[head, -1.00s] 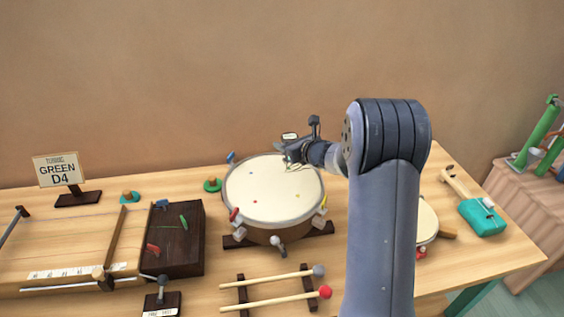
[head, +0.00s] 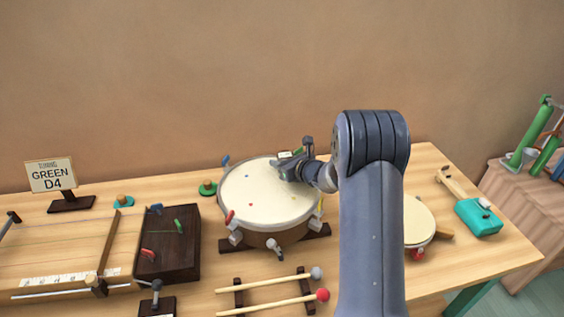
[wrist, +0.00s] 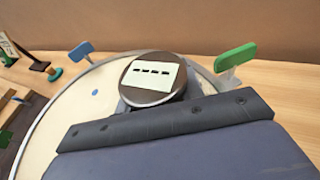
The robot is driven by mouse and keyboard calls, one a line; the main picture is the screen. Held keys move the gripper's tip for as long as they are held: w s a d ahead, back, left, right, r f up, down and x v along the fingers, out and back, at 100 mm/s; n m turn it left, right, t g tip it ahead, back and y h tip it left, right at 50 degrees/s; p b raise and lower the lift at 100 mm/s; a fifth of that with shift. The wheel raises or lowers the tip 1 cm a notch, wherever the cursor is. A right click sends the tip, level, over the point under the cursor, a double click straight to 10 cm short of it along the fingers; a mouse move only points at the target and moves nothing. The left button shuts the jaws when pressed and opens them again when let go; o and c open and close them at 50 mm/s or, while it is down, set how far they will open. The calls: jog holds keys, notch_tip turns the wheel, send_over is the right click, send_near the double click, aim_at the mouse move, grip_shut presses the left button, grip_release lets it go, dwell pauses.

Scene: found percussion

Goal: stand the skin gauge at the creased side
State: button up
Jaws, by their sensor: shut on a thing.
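The drum (head: 262,205) sits on the table with a pale skin and coloured tuning keys around its rim. The skin gauge (wrist: 157,76) is a round dark dial with a pale dashed label and a grey rim. Its top shows small in the head view (head: 284,154). My gripper (head: 281,166) is shut on the gauge over the back right part of the skin. The gauge's foot is hidden, and I cannot tell whether it touches the skin. No creases show now; my gripper covers that area.
A blue key (wrist: 80,50) and a green key (wrist: 236,56) stand at the rim around the gauge. Two mallets (head: 270,293) lie in front of the drum. A small drum (head: 418,220) is at right, a dark box (head: 172,255) at left.

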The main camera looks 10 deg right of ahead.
jog(key=shift+f+b, duration=0.3)
jog(key=shift+b, duration=0.1)
jog(key=o, duration=1.2)
jog(key=shift+r+p, duration=0.9)
jog(key=shift+p, duration=0.3)
jog(key=v, duration=0.4)
jog(key=b+v, duration=0.1)
jog(key=v, duration=0.3)
jog(key=b+v, duration=0.1)
jog(key=v, duration=0.2)
jog(key=shift+s+d+f, duration=0.15)
jog(key=shift+s+d, duration=0.1)
jog(key=shift+s, duration=0.15)
